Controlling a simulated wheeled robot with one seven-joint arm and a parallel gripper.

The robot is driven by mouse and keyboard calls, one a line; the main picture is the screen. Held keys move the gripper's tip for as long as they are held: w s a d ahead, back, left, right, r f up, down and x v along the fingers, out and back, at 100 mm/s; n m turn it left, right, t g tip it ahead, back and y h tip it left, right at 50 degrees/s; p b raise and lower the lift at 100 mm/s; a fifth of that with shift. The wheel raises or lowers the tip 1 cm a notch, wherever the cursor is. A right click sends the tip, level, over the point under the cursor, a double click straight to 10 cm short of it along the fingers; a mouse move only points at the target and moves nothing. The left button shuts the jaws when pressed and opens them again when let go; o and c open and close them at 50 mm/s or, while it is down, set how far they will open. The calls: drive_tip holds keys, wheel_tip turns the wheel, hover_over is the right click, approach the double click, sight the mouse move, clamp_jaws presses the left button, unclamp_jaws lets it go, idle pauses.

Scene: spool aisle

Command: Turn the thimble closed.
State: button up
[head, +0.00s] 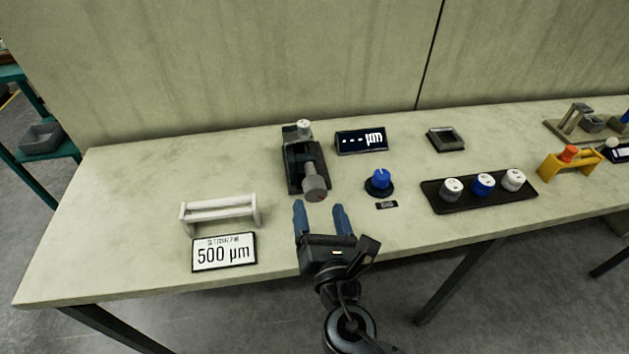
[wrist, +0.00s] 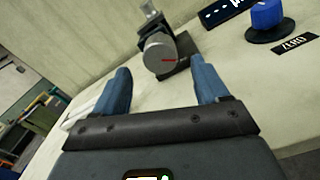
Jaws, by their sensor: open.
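The thimble (head: 315,189) is a grey round knob on the near end of a dark micrometer stand (head: 293,174). In the wrist view the thimble (wrist: 160,54) shows its round face with a short red mark, beyond and between my fingertips. My gripper (head: 322,205) is open and empty, just in front of the thimble and apart from it; its blue fingers also show in the wrist view (wrist: 163,80). A dark display (head: 361,141) behind reads "--- µm". A white sign (head: 224,252) reads "500 µm".
A blue knob (head: 380,181) on a dark base stands right of the micrometer, with a small "ZERO" label (head: 387,205). A white rack (head: 219,213) stands to the left.

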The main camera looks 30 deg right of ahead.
sight(316, 196)
drive_tip(key=p+x, duration=0.1)
drive_tip(key=x, duration=0.5)
drive_tip(key=shift+w+d, duration=0.1)
drive_tip(key=shift+w, duration=0.1)
drive_tip(key=shift+c, duration=0.5)
drive_tip(key=c, duration=0.9)
drive_tip(key=m+b, duration=0.2)
drive_tip(key=shift+f+m+b, duration=0.3)
drive_tip(key=shift+b, duration=0.05)
drive_tip(key=shift+c, duration=0.3)
drive_tip(key=shift+r+m+b, duration=0.1)
drive_tip(key=shift+m+b, duration=0.65)
drive_tip(key=shift+m, duration=0.35)
drive_tip(key=shift+r+m, duration=0.2)
drive_tip(key=shift+m, duration=0.3)
drive_tip(key=o, duration=1.1)
drive_tip(key=shift+c, duration=0.2)
